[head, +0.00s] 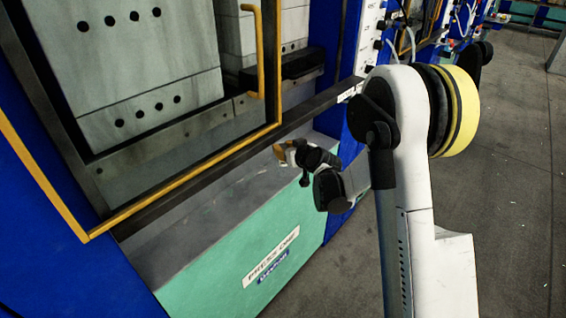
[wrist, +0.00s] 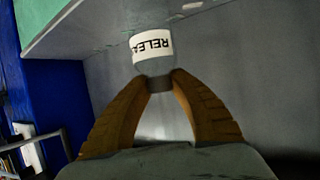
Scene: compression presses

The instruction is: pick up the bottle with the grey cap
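A bottle (wrist: 142,20) shows at the top middle of the wrist view. It has a white label (wrist: 152,46) with upside-down black lettering that starts "RELEA" and a grey cap (wrist: 159,84) at its near end. The two brown fingers of my gripper (wrist: 160,76) come in from both sides, and their tips close on the cap's sides. In the head view my gripper (head: 281,153) is small, over the pale ledge of the press (head: 215,205). I cannot make out the bottle there, and I cannot tell whether its base rests on anything.
A yellow-edged frame (head: 185,182) and a dark rail (head: 300,123) of the press run just behind my gripper. A blue post (head: 362,95) stands to its right. Open grey floor (head: 510,150) lies at the right. A teal edge (wrist: 52,28) and blue panel (wrist: 55,85) show in the wrist view.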

